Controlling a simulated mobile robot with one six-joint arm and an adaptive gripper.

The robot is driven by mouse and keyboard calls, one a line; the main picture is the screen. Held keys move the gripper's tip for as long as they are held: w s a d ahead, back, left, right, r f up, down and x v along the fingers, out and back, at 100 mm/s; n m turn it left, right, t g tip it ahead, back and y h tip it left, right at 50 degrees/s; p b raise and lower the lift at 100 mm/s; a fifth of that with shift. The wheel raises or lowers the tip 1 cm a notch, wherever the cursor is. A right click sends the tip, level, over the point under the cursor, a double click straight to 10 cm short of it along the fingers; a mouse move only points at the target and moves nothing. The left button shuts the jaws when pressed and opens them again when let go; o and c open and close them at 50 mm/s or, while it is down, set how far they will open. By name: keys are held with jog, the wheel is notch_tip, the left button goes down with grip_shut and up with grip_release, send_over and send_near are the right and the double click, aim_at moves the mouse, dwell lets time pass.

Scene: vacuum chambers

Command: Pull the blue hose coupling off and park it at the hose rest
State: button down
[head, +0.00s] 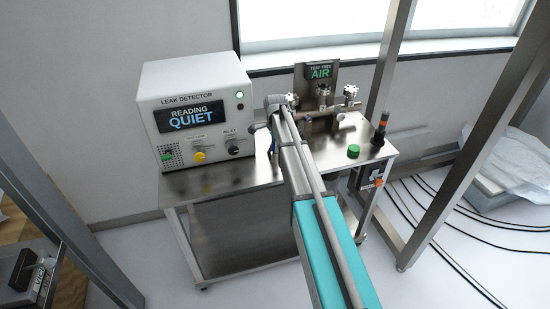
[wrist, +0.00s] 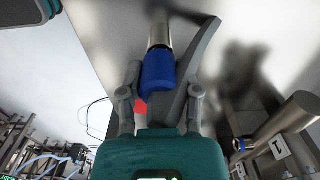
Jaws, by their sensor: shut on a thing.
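The blue hose coupling (wrist: 158,73) sits between the two fingers of my gripper (wrist: 164,82) in the wrist view, at the end of a bare metal tube (wrist: 157,28). My gripper is shut on it. Whether the coupling is still seated on a fitting cannot be told. A small red piece (wrist: 141,106) shows beside the left finger. In the head view my arm reaches over the bench to the test tree (head: 320,92), and my arm hides the gripper's grasp. I cannot pick out the hose rest.
The leak detector (head: 195,108) stands at the bench's left and reads QUIET. A metal frame post (head: 455,150) rises right of the bench (head: 225,178). The front left bench top is clear.

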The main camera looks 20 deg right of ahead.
jog(key=shift+f+b, duration=0.5)
jog(key=shift+b, duration=0.05)
dwell(0.9)
jog(key=shift+c, duration=1.1)
grip_release()
jog(key=shift+r, duration=0.2)
jog(key=shift+r+p, duration=3.35)
jog(key=shift+p, duration=0.2)
jog(key=shift+s, duration=0.1)
